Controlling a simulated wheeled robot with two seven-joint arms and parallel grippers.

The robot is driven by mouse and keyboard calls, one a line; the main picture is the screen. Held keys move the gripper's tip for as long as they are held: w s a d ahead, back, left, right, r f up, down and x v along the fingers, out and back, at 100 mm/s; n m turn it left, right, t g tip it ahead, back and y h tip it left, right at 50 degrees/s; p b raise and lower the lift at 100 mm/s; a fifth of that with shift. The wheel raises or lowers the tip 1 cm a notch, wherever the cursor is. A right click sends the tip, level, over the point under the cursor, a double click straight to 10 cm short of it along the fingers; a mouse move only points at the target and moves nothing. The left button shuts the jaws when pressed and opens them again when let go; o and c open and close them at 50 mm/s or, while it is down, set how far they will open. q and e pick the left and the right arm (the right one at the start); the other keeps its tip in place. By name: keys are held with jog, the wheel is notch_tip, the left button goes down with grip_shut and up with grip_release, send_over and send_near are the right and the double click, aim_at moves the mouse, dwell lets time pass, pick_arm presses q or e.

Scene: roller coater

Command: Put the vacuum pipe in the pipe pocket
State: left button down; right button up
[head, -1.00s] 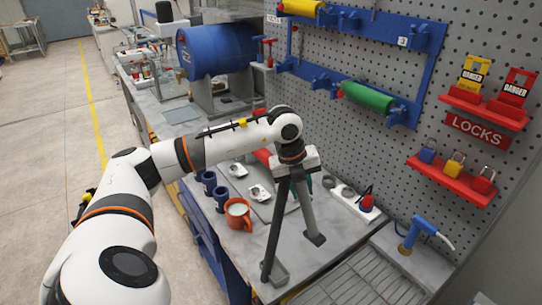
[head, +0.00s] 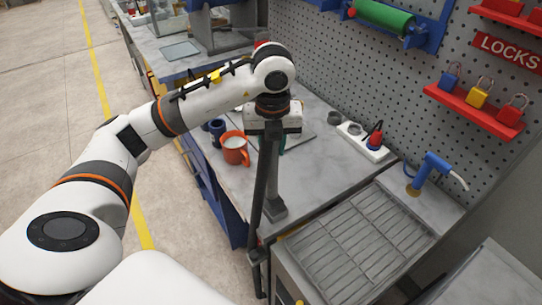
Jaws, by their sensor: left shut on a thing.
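My left gripper (head: 271,130) points down over the front of the bench and is shut at the top of a long dark vacuum pipe (head: 260,190). The pipe hangs steeply, slightly tilted, and runs down past the bench's front corner. A lighter grey length with a broad foot hangs close beside it over the bench top. The fingertips are mostly hidden by the white gripper body. I cannot clearly pick out the pipe pocket. My right gripper is not in view.
An orange mug (head: 235,150) and dark blue cups stand left of the gripper. A slatted grey tray (head: 360,235) lies to the right, with a blue handheld tool (head: 430,172) behind it. A white power strip (head: 362,142) lies by the pegboard (head: 330,75). Open floor lies left.

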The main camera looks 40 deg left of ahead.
aim_at(272, 158)
pick_arm(q)
notch_tip(272, 158, down, 4)
jog(key=shift+r+p, duration=0.25)
jog(key=shift+p, duration=0.15)
jog(key=shift+f, duration=0.15)
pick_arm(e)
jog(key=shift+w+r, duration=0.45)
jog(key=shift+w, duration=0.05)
pick_arm(q)
jog(key=shift+f, duration=0.1)
jog(key=shift+f+b, duration=0.15)
jog(key=shift+b, duration=0.15)
jog(key=c, duration=1.1)
grip_release()
jog(key=shift+o, duration=0.2)
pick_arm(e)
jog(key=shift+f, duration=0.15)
